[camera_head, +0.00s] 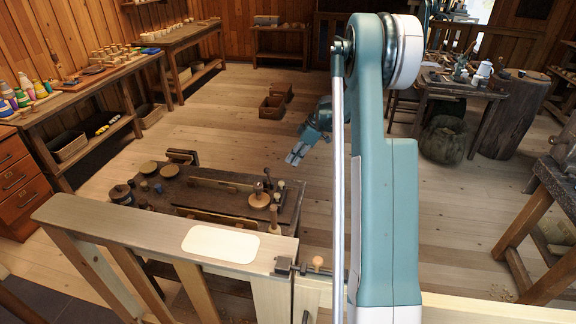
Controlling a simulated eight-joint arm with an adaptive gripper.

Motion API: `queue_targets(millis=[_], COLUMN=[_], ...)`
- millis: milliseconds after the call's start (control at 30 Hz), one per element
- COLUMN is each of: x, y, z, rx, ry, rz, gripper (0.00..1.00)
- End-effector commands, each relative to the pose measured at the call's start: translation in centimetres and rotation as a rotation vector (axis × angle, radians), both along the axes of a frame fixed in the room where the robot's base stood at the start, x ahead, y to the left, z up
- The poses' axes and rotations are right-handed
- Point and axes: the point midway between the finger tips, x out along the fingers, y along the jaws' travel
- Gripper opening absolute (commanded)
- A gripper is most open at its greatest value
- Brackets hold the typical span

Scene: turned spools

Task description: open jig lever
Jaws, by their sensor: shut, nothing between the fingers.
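My gripper (297,153) is shut and empty. It hangs in the air above the floor, up and to the right of the low dark work table (150,221). At the right end of that table are a round wooden disc (259,201) and small upright dark posts with knobs (267,172). These may belong to the jig, but I cannot tell for sure which part is its lever. My gripper is apart from all of them.
A pale wooden rail (130,222) with a metal latch (284,266) stands in front of the table. Wooden boxes (272,107) sit on the floor behind. Side benches (75,98) line the left. My own arm hides the middle right. Floor beyond the table is open.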

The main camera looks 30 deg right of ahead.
Motion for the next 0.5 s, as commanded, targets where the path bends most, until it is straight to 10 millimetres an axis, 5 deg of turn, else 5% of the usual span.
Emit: queue_targets(millis=[200,500], x=[-0.6,-0.8], y=[-1.0,-1.3], z=[2.2,2.9], rx=[0.000,0.000], ry=[0.000,0.000], rz=[-0.002,-0.001], gripper=[0.00,0.00])
